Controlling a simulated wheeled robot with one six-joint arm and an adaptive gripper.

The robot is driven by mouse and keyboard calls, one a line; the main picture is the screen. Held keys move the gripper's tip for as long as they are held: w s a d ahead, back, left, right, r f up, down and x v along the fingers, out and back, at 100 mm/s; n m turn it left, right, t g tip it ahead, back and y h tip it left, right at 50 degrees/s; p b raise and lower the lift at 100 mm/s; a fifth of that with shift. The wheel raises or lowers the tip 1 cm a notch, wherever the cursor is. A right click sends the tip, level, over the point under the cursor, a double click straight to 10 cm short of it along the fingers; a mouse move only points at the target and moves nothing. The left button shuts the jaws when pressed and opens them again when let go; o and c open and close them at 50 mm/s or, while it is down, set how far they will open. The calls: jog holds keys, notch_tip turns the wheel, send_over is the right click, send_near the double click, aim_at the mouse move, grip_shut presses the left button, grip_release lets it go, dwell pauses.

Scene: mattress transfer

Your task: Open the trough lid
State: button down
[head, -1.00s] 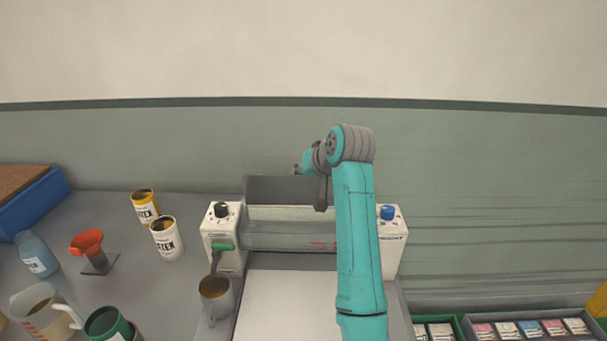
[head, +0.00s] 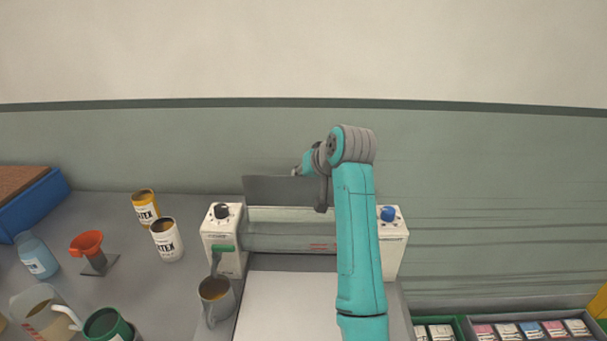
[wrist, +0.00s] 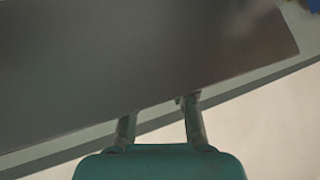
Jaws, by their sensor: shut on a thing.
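The trough lid (head: 285,190) is a dark grey panel standing raised at the back of the white coating machine (head: 224,256). In the wrist view the lid (wrist: 140,60) fills the upper part as a broad grey plate. My gripper (head: 321,205) is at the lid, right of its middle, partly hidden by my arm. In the wrist view the two fingers of my gripper (wrist: 158,108) reach up to the lid's edge and are shut on it. The exact contact is hard to see. My arm hides the lid's right part.
A grey mug (head: 214,308) stands under the green spout at the machine's left. A black knob (head: 221,211) and a blue knob (head: 388,212) top the machine's ends. Latex cans (head: 167,246), a red funnel (head: 88,245) and a blue bottle (head: 36,258) stand to the left.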

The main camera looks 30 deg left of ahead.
jog(key=shift+w+d+f, duration=0.15)
jog(key=shift+d+f, duration=0.15)
jog(key=shift+f, duration=0.4)
jog(key=c, duration=1)
grip_release()
jog(key=shift+w, duration=0.1)
jog(key=shift+a+r, duration=0.1)
jog(key=shift+r, duration=0.15)
jog(key=v, duration=1.2)
jog(key=shift+a, duration=0.1)
